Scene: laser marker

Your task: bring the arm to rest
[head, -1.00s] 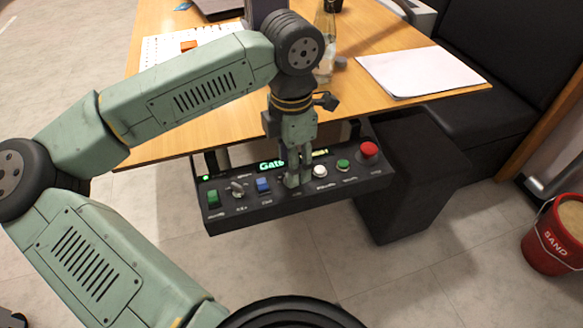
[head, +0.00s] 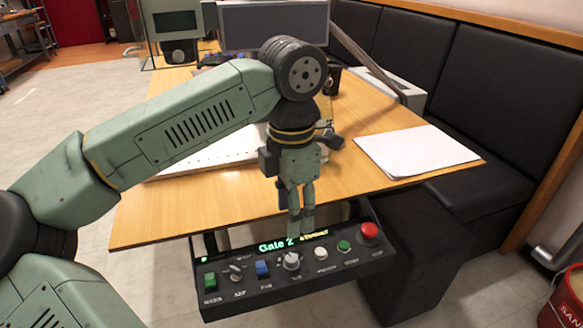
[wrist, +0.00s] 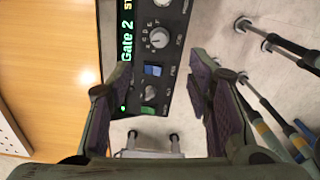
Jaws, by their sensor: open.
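My gripper (head: 301,222) hangs fingers down from my bent green arm, above the back edge of the black control panel (head: 330,277) in the head view. In the wrist view my gripper (wrist: 164,100) has its two fingers wide apart with nothing between the tips. The panel also shows there (wrist: 168,65), with a grey knob (wrist: 159,38) and a blue switch (wrist: 153,70). The panel's display (head: 276,246) reads "Gate 2" in green. The gripper stands apart from the knob (head: 292,261) in the head view.
A wooden table (head: 240,205) stands behind the panel, with white paper (head: 415,152) on its right. A dark bench (head: 480,110) runs along the right. A red bucket (head: 565,305) sits at lower right. Floor at left is clear.

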